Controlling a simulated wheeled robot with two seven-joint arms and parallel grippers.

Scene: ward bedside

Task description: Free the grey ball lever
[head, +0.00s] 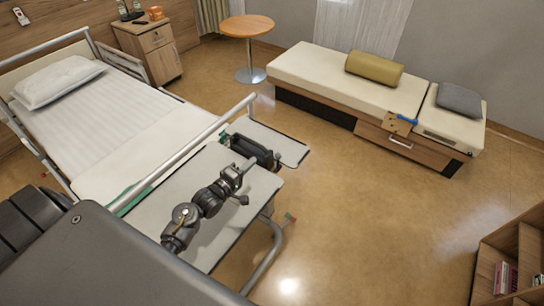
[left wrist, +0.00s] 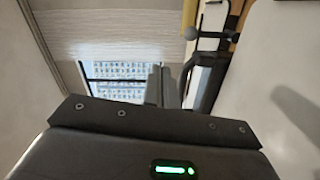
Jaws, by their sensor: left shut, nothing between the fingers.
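The grey ball lever shows in the left wrist view as a small grey ball (left wrist: 191,34) on a short stem, at the top right of centre, beside a dark curved bar. I cannot pick it out in the head view. My left gripper (head: 264,154) is black and hangs over the pale board at the bed's side. Its fingers (left wrist: 164,84) are shut and empty in the left wrist view, below and a little left of the ball, apart from it in the picture. Whether anything traps the lever cannot be told. My right gripper is out of view.
The bed (head: 85,120) with its metal rail fills the left. The pale board (head: 225,225) lies under my left arm. A couch (head: 330,75) stands at the back right, a round table (head: 247,27) at the back. Open floor (head: 370,220) lies right.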

